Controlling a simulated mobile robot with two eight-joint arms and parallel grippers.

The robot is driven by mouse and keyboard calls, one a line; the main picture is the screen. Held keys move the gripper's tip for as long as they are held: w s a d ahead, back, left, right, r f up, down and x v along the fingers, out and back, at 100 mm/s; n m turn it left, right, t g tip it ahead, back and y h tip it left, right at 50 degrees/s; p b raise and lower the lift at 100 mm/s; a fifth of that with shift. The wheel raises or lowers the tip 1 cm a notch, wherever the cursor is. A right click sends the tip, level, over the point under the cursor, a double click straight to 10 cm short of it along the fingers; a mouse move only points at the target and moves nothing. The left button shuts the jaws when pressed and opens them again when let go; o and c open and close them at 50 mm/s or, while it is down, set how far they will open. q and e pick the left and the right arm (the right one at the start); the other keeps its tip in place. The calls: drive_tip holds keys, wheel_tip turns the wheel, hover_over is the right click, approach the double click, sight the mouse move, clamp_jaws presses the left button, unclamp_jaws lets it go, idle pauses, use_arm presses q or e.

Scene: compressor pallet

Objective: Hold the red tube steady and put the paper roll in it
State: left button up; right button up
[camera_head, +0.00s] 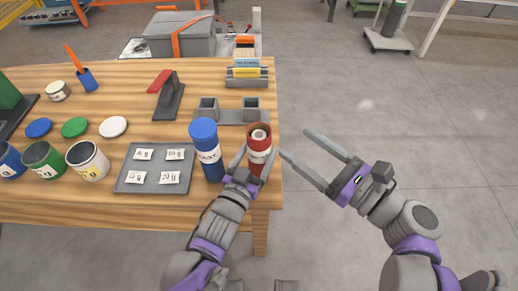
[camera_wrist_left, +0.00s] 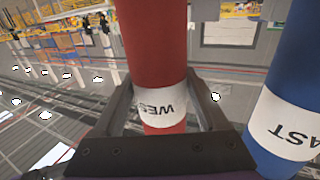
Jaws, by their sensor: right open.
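The red tube (camera_head: 257,158) stands upright near the table's right edge, with a white label; it also shows in the left wrist view (camera_wrist_left: 157,50). The paper roll (camera_head: 259,134) shows as a pale ring inside the tube's open top; the rest of it is hidden. My left gripper (camera_head: 254,163) has its fingers on both sides of the red tube, close against it at label height, and looks shut on it. My right gripper (camera_head: 308,155) is open and empty, right of the tube and off the table's edge.
A blue tube (camera_head: 207,152) stands close left of the red tube. A grey holder (camera_head: 230,116) is behind them. A grey tray (camera_head: 157,187) with labelled packets and several paint cans are further left.

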use_arm(q)
drive_tip(key=o, duration=0.3)
drive_tip(key=shift+s, duration=0.1)
drive_tip(key=v, duration=1.1)
drive_tip(key=shift+s+a, duration=0.2)
drive_tip(key=shift+s, duration=0.15)
drive_tip(key=shift+s+d+f, duration=0.1)
